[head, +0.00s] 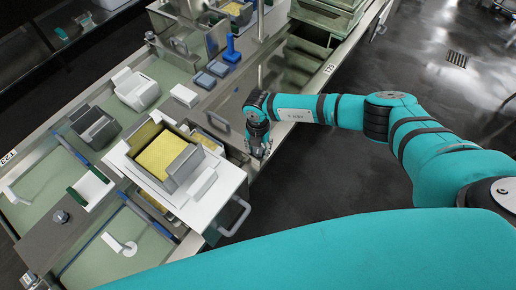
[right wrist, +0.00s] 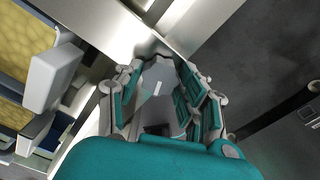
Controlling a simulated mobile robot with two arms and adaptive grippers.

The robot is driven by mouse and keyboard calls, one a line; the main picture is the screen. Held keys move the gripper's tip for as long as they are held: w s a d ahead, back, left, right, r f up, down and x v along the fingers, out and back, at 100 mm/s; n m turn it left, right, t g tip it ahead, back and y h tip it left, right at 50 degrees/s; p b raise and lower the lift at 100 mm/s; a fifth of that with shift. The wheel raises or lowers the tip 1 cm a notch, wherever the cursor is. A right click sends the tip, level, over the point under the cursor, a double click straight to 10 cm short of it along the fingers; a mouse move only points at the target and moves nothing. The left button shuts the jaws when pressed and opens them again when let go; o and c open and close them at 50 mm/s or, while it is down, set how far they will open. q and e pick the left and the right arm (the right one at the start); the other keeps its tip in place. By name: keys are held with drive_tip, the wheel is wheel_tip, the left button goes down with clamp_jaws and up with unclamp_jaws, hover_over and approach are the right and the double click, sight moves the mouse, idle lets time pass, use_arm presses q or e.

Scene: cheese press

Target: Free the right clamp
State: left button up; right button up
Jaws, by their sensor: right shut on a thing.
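My right gripper (head: 258,153) reaches down at the front edge of the metal counter, just right of the white press board. It also shows in the right wrist view (right wrist: 160,95), where its teal-padded fingers are closed around a grey piece (right wrist: 158,75), which looks like the right clamp. The fingers hide most of that piece, and in the head view I cannot make it out behind the gripper. A grey mould (head: 189,172) with a yellow block (head: 160,157) in it stands on the white board (head: 222,183) to the left. My left gripper is not in view.
A metal loop handle (head: 236,217) sticks out at the board's front. Dark open floor (head: 340,180) lies in front of the counter, under my right arm.

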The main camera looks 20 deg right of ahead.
sight(258, 149)
drive_tip(key=n+b, duration=0.2)
drive_tip(key=n, duration=0.4)
drive_tip(key=shift+f+n+b, duration=0.1)
drive_tip(key=shift+n+b, duration=0.2)
drive_tip(key=shift+b, duration=0.1)
drive_tip(key=n+b, duration=0.2)
drive_tip(key=n, duration=0.1)
drive_tip(key=shift+n+b, duration=0.85)
drive_tip(key=shift+n, duration=0.95)
drive_tip(key=shift+r, duration=0.2)
drive_tip(key=o, duration=1.1)
wheel_tip(258, 149, up, 12)
drive_tip(key=shift+f, duration=0.15)
